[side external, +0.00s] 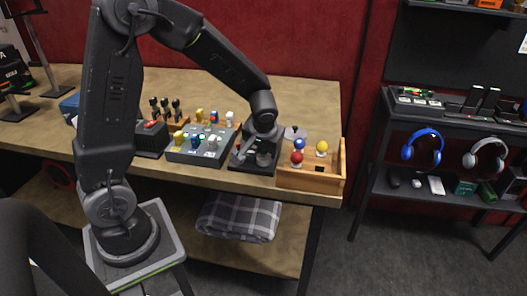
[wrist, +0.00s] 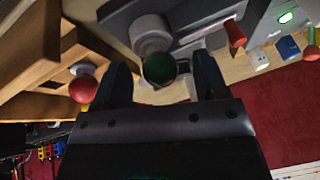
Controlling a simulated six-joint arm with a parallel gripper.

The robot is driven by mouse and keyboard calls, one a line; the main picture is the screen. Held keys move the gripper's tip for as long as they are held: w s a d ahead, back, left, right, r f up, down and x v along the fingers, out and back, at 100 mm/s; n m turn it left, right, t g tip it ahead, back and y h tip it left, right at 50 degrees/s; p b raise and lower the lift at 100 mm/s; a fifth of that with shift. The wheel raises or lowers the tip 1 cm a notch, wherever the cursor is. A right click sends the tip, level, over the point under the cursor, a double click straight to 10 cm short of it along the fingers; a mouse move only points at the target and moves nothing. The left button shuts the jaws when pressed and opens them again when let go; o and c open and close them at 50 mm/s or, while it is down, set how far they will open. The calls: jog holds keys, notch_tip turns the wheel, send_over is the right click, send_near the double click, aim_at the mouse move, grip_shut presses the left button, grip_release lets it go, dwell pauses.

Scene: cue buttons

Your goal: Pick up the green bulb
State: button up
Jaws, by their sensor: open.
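In the wrist view a dark green bulb (wrist: 158,69) shows between the two fingers of my gripper (wrist: 165,72). The fingers are apart, one on each side of it, and I cannot tell whether either touches it. In the side external view my gripper (side external: 257,152) is low over the dark stand (side external: 240,168) between the grey tray and the wooden box. The green bulb is hidden there behind my gripper and wrist.
A grey tray (side external: 203,160) holds several coloured bulbs on the left. A wooden box (side external: 312,183) on the right holds red (side external: 297,157), blue (side external: 299,143) and yellow bulbs (side external: 321,147). The red bulb (wrist: 83,88) is close to one finger. A grey cylinder (wrist: 150,33) stands beside the green bulb.

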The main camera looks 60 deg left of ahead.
jog(key=shift+w+a+f, duration=0.1)
jog(key=shift+f, duration=0.2)
jog(key=shift+c, duration=0.3)
jog(key=c, duration=1)
jog(key=shift+r, duration=0.2)
jog(key=shift+r, duration=0.3)
jog(key=r, duration=0.3)
jog(key=shift+s+a+r, duration=0.2)
jog(key=shift+a+r, duration=0.05)
jog(key=shift+r, duration=0.1)
jog(key=s+a+r, duration=0.4)
jog(key=s+a, duration=0.1)
jog(key=s+a+r, duration=0.2)
jog(key=a, duration=0.1)
jog(key=shift+s+a+r, duration=0.1)
jog(key=shift+s+r, duration=0.1)
